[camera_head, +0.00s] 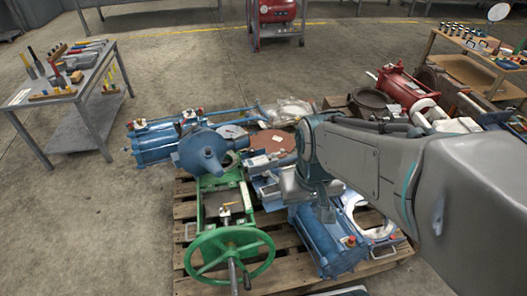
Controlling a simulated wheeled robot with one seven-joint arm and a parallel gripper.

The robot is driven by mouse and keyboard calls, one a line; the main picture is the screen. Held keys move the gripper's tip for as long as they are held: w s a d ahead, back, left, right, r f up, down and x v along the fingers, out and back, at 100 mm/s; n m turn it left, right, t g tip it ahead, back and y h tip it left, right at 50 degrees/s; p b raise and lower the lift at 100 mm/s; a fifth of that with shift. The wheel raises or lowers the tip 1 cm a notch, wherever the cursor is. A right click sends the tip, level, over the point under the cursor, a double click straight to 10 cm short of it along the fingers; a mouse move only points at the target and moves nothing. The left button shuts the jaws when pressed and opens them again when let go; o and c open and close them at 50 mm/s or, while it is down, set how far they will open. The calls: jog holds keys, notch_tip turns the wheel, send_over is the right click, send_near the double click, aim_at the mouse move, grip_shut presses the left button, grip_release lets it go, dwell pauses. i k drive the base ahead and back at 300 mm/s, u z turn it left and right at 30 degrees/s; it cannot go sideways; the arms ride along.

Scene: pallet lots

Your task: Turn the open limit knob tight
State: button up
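I cannot single out the open limit knob at this size. A blue actuator (201,153) with a cylinder and small red-tipped fittings lies at the left of the wooden pallet, above a green valve frame with a green handwheel (230,256). A second blue cylinder (327,243) lies at the front right, with a small red fitting (351,241) at its near end. My arm reaches in from the right and bends down over the pallet's middle. My gripper (325,210) is low by the second cylinder's far end; its fingers are too small and overlapped to read.
A steel bench (92,95) with hand tools stands at the left. A red tank (275,14) stands at the back. A red actuator (408,91) and other parts crowd the right, near a wooden shelf (468,72). The floor left of the pallet (186,190) is clear.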

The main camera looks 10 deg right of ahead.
aim_at(265, 176)
jog(key=u, duration=0.05)
jog(key=k, duration=1.2)
jog(key=z, duration=0.65)
jog(key=i, duration=1.35)
jog(key=u, duration=0.65)
